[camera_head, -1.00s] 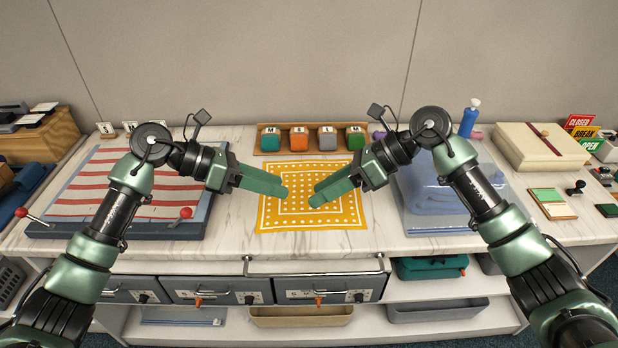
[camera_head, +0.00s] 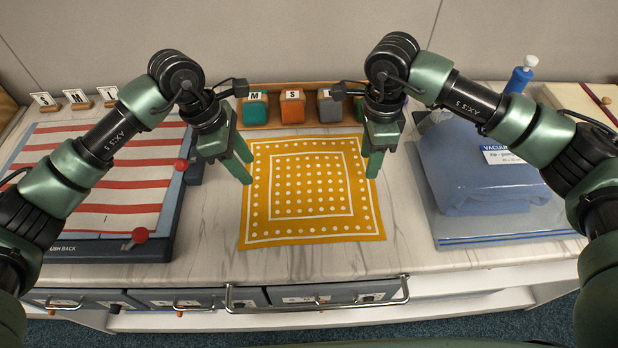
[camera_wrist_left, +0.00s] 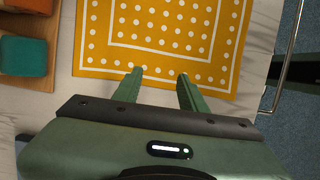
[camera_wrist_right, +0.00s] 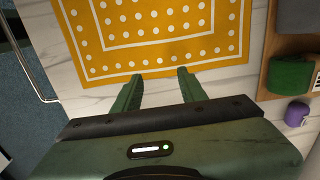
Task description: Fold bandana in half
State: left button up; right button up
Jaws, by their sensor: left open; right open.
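A yellow bandana (camera_head: 311,228) with white dots and white border lines lies flat and unfolded on the marble counter. My left gripper (camera_head: 244,172) is open and empty above the bandana's left edge, near its far half. My right gripper (camera_head: 374,168) is open and empty above the right edge, also toward the far half. The left wrist view shows the open fingers (camera_wrist_left: 160,85) over a dotted edge of the cloth. In the right wrist view the open fingers (camera_wrist_right: 158,85) are at the cloth's edge, with bare marble beside it.
A wooden rack (camera_head: 272,110) with several coloured blocks stands behind the bandana. A striped press board (camera_head: 105,180) with red-knobbed levers is at left. A blue vacuum bag (camera_head: 470,180) lies at right. A metal rail (camera_head: 320,305) runs along the front. Bare marble surrounds the cloth.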

aim_at(255, 187)
pick_arm(q)
jog(key=shift+f, duration=2.6)
pick_arm(e)
jog(key=shift+f, duration=2.6)
pick_arm(q)
jog(key=shift+f, duration=0.2)
pick_arm(e)
jog(key=shift+f, duration=0.2)
pick_arm(q)
jog(key=shift+r, duration=0.1)
jog(key=shift+c, duration=1)
pick_arm(e)
jog(key=shift+r, duration=0.1)
jog(key=shift+c, duration=1)
pick_arm(q)
grip_shut()
pick_arm(e)
grip_shut()
pick_arm(q)
jog(key=shift+r, duration=0.1)
pick_arm(e)
jog(key=shift+r, duration=0.1)
